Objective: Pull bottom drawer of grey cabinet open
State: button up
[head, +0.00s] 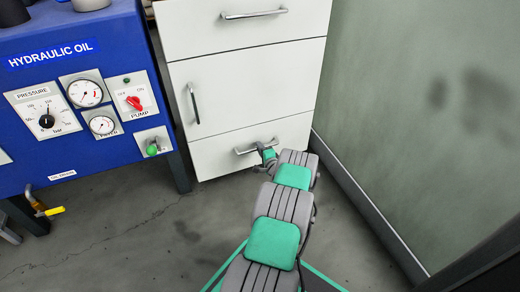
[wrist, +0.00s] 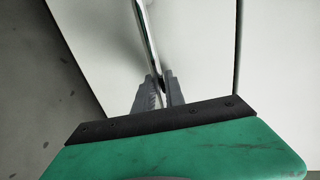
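The grey cabinet (head: 239,92), nearly white here, stands against the wall in the head view. Its bottom drawer (head: 215,157) looks flush with the front and has a horizontal metal bar handle (head: 245,150). My gripper (head: 266,150) is at the right part of this handle, partly hidden by my arm. In the wrist view, the two grey fingers (wrist: 160,88) lie close on either side of the shiny handle bar (wrist: 146,35) and look shut on it. The drawer front (wrist: 205,55) is behind them.
Above the bottom drawer are a door (head: 270,85) with a vertical handle and a top drawer (head: 230,28). A blue hydraulic oil unit (head: 90,60) stands close at left. A wall (head: 410,110) runs along the right. The floor (head: 140,240) before the cabinet is clear.

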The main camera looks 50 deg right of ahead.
grip_shut()
jog(key=shift+a, duration=0.15)
dwell(0.9)
